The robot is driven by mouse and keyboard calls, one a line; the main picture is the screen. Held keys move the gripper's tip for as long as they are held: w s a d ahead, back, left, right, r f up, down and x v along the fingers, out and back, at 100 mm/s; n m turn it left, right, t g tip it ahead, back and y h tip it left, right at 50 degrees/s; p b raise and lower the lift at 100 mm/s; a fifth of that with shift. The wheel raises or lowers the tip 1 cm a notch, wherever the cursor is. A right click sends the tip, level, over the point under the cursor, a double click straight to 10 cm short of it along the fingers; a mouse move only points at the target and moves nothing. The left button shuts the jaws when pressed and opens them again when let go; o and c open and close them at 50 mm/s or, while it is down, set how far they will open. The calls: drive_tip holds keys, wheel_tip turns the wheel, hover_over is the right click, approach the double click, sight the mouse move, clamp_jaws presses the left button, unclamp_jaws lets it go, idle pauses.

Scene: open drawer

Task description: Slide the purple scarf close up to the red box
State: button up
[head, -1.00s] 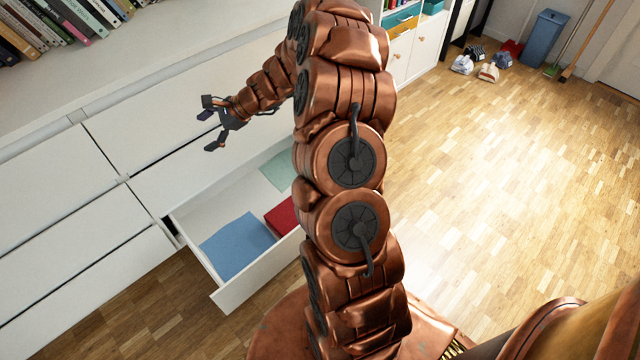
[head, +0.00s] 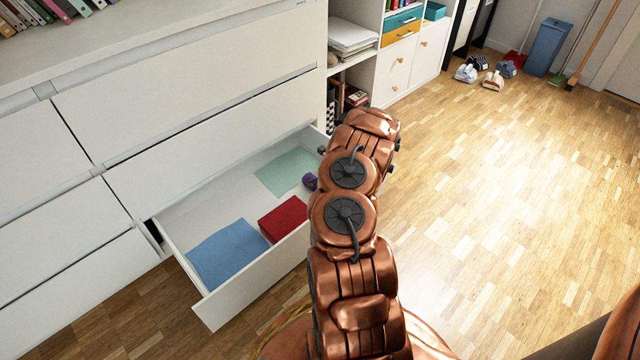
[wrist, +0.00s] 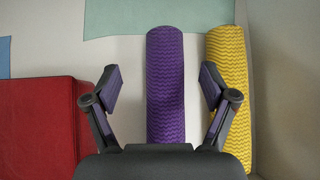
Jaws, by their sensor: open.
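The purple scarf (wrist: 165,75) is a rolled, ribbed cylinder lying in the open drawer. In the wrist view it lies between my gripper's open fingers (wrist: 162,95), with a gap on each side. Its near end is hidden behind the gripper body. In the head view only a small part of the purple scarf (head: 310,181) shows beside my arm. The red box (wrist: 38,125) is left of the scarf in the wrist view, with bare drawer floor and my left finger between them. It also shows in the head view (head: 284,218). My gripper is hidden in the head view.
A yellow rolled scarf (wrist: 228,85) lies close to the right of the purple one, near the drawer wall (wrist: 285,80). A green cloth (head: 287,172) lies flat at the far part and a blue cloth (head: 229,252) at the near part of the drawer.

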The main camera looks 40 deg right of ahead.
drive_tip(key=shift+s+d+f, duration=0.2)
drive_tip(key=shift+d+f, duration=0.05)
drive_tip(key=shift+w+f, duration=0.3)
drive_tip(key=shift+f, duration=0.1)
drive_tip(key=shift+b+x, duration=1.45)
drive_tip(key=shift+x, duration=2)
drive_tip(key=shift+r, duration=0.1)
drive_tip(key=shift+c, duration=0.4)
drive_tip(key=c, duration=1.3)
drive_tip(key=shift+o, duration=0.2)
drive_tip(key=shift+a, duration=0.15)
